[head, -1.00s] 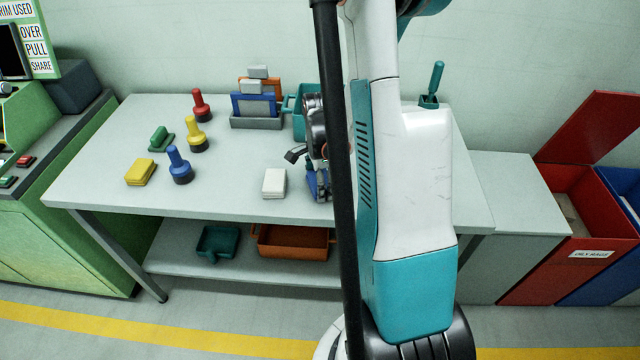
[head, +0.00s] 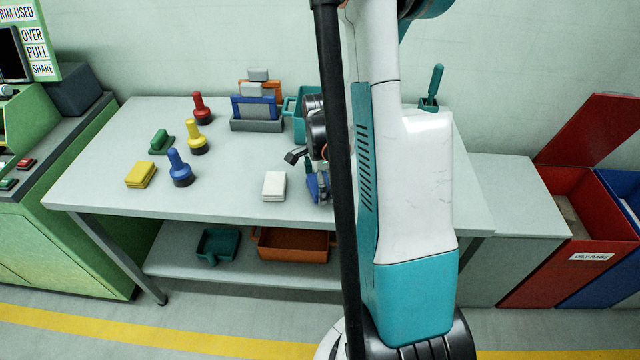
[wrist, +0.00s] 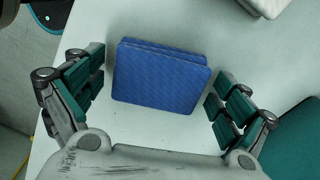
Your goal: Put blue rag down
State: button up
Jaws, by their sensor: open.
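The blue rag (wrist: 160,78) is a folded blue pad that lies flat on the pale tabletop in the wrist view. My gripper (wrist: 160,92) is open around it, with one finger on each side and a visible gap between each finger and the rag. In the head view, the rag (head: 314,187) shows as a blue patch at the table's front, beside the white folded rag. My arm's black and white links hide much of the gripper there.
The white rag (head: 274,186) lies close to the left. A yellow rag (head: 141,174) and blue (head: 180,168), yellow (head: 196,138) and red (head: 202,108) knobbed tools stand further left on the table (head: 100,180). A red bin (head: 575,225) stands at the right.

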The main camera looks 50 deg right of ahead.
notch_tip(320, 180, up, 12)
jog(key=p, duration=0.3)
jog(key=shift+f, duration=0.15)
dwell(0.4)
